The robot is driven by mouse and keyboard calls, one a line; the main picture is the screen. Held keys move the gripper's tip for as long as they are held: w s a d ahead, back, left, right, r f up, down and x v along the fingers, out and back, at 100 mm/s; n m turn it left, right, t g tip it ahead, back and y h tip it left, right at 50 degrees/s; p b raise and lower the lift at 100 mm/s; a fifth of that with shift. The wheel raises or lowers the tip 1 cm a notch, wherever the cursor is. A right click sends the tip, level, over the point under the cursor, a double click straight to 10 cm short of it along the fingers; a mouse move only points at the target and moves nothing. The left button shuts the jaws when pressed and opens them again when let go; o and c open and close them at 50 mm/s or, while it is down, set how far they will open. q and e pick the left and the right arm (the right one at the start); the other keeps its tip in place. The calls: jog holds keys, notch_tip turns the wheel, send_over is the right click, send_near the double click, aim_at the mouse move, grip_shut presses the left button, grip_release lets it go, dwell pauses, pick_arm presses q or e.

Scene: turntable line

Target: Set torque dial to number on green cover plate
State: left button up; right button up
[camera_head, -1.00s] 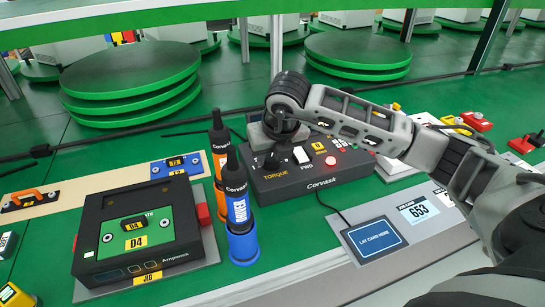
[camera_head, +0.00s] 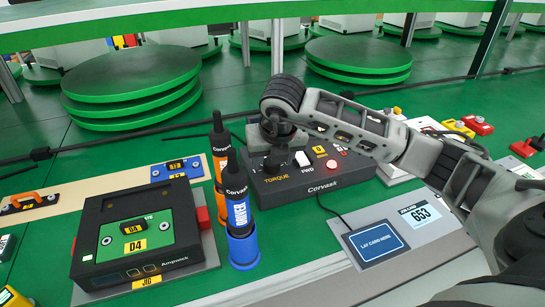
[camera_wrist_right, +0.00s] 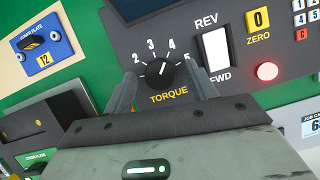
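The green cover plate (camera_head: 160,233) lies in the black jig (camera_head: 93,212) at left in the head view. It has a dark handle and a yellow label that reads D4. The torque dial (camera_wrist_right: 157,82), a black knob, is on the dark Corvask control box (camera_head: 318,180). In the right wrist view its white mark points up and slightly right, apparently near 4. My right gripper (camera_head: 272,150) is at the dial. Its two fingers (camera_wrist_right: 162,88) are apart, one on each side of the knob, with gaps visible. My left gripper is not in view.
A blue-labelled driver (camera_head: 238,210) and an orange-labelled driver (camera_head: 220,150) stand upright between the jig and the box. Right of the dial are a white REV/FWD switch (camera_wrist_right: 216,54) and a red button (camera_wrist_right: 267,71). A card pad (camera_head: 375,242) lies in front.

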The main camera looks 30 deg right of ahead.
pick_arm(q)
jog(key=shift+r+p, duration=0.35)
jog(key=shift+p, duration=0.55)
pick_arm(e)
jog(key=v, duration=1.6)
